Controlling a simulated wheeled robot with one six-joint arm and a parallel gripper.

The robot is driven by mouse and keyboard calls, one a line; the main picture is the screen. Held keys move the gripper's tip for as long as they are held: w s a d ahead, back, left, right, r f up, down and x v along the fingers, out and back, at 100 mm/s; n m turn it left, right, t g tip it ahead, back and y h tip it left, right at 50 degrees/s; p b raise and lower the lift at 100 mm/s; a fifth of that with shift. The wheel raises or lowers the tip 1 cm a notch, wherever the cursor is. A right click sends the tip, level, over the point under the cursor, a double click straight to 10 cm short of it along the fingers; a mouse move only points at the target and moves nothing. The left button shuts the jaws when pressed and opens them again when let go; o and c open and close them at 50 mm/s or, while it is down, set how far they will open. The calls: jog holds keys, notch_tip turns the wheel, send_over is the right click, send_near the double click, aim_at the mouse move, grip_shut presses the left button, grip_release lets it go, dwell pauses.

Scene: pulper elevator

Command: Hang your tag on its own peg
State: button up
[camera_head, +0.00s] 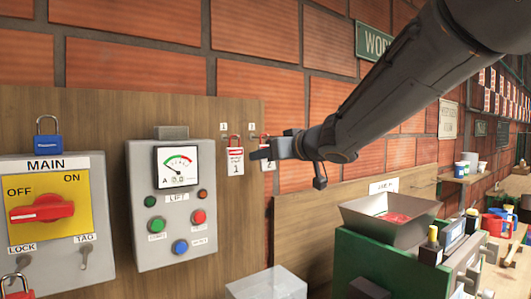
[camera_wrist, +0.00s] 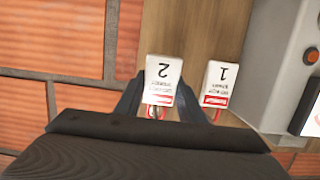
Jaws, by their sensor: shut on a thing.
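My gripper (camera_head: 262,153) is at the wooden board and shut on the white tag marked 2 (camera_head: 268,164). In the wrist view, that tag (camera_wrist: 163,80) shows upside down between the two dark fingers (camera_wrist: 157,98), with its red hook at the lower end. The tag marked 1 (camera_head: 236,168) hangs just left of it in the head view, with a red band and red hook at its top. It shows right of tag 2 in the wrist view (camera_wrist: 220,78). Tag 2 is partly hidden by my gripper in the head view. I cannot tell whether its hook is around a peg.
The grey LIFT panel (camera_head: 165,245) with gauge and buttons stands left of the tags. The MAIN switch box (camera_head: 95,172) with a blue padlock (camera_head: 47,143) is farther left. A hopper (camera_head: 365,215) and a cluttered bench lie at lower right. Brick wall is behind.

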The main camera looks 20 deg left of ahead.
dwell(0.4)
jog(key=o, duration=1.1)
